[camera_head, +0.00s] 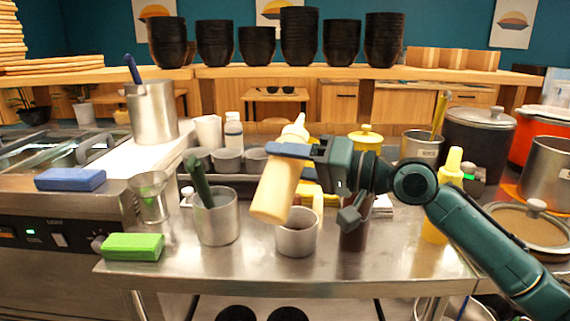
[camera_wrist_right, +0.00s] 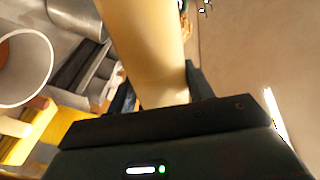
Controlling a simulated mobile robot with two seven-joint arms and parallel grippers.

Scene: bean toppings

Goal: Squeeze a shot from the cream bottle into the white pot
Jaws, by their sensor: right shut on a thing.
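My right gripper (camera_head: 290,152) is shut on the cream bottle (camera_head: 274,195) and holds it above the counter. The bottle is tilted, its pale nozzle pointing up and its base down to the left. The bottle's body also fills the middle of the right wrist view (camera_wrist_right: 150,50). A small light pot (camera_head: 296,241) with a pale handle stands on the counter just below and right of the bottle's base. A round light rim at the left of the wrist view (camera_wrist_right: 50,65) looks like this pot. My left gripper is out of view.
A metal container (camera_head: 217,224) with a green-handled tool stands left of the pot. A yellow bottle (camera_head: 435,228) stands to the right, behind my right arm. A green sponge (camera_head: 133,247) and a blue block (camera_head: 70,179) lie at the left. The counter's front edge is mostly clear.

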